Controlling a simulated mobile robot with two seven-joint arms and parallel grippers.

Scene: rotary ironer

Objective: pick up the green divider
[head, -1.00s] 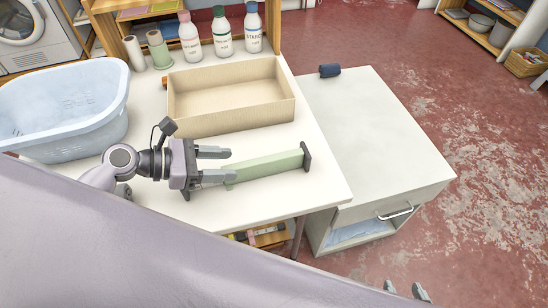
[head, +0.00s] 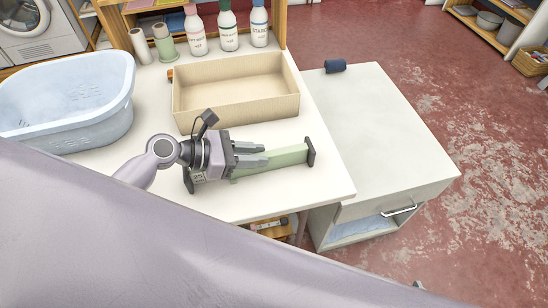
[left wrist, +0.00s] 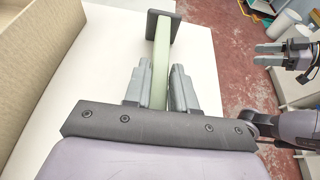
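The green divider (head: 288,159) is a long pale green bar with dark end plates, on the white table right of my left arm. My left gripper (head: 266,154) is over its near part, pointing along it toward the far end plate. In the left wrist view the divider (left wrist: 162,45) runs between the fingertips of my left gripper (left wrist: 160,72), which are apart with a gap on each side. How deep the fingers reach is unclear. My right gripper (left wrist: 265,53) shows at the right of the wrist view, open and empty; only a tip shows in the head view.
An open tan box (head: 238,118) stands just behind the divider. A pale blue laundry basket (head: 65,132) is on the left. Several bottles (head: 229,30) and spools (head: 163,45) line the back. A white cabinet (head: 385,125) with a dark blue roll (head: 335,66) stands to the right.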

